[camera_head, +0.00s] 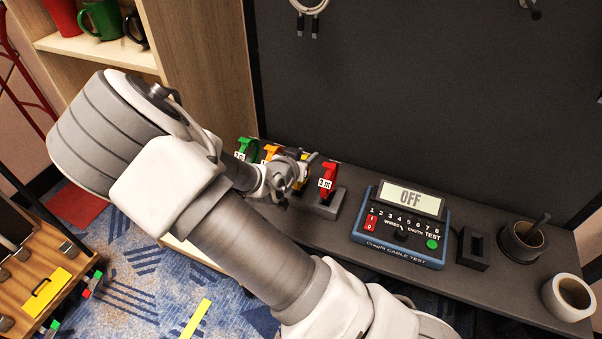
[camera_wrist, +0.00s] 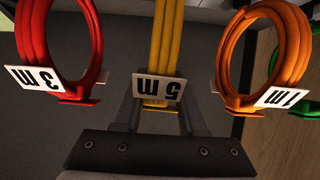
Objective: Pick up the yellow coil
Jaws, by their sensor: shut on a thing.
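The yellow coil (camera_wrist: 167,40) hangs upright in the middle of the wrist view, with a white "5 m" tag (camera_wrist: 158,88) that reads upside down there. My gripper (camera_wrist: 158,112) is shut on its lower part, one finger on each side. In the head view, a small part of the yellow coil (camera_head: 304,168) shows beside my gripper (camera_head: 290,172), which hides most of it. The coil is still in the row with the other coils; I cannot tell whether it is off its support.
A red "3 m" coil (camera_head: 327,182) stands close on one side, an orange coil (camera_head: 270,152) and a green coil (camera_head: 246,147) on the other. A cable tester (camera_head: 400,225) reading OFF, a dark cup (camera_head: 522,242) and a white roll (camera_head: 568,298) stand along the shelf to the right.

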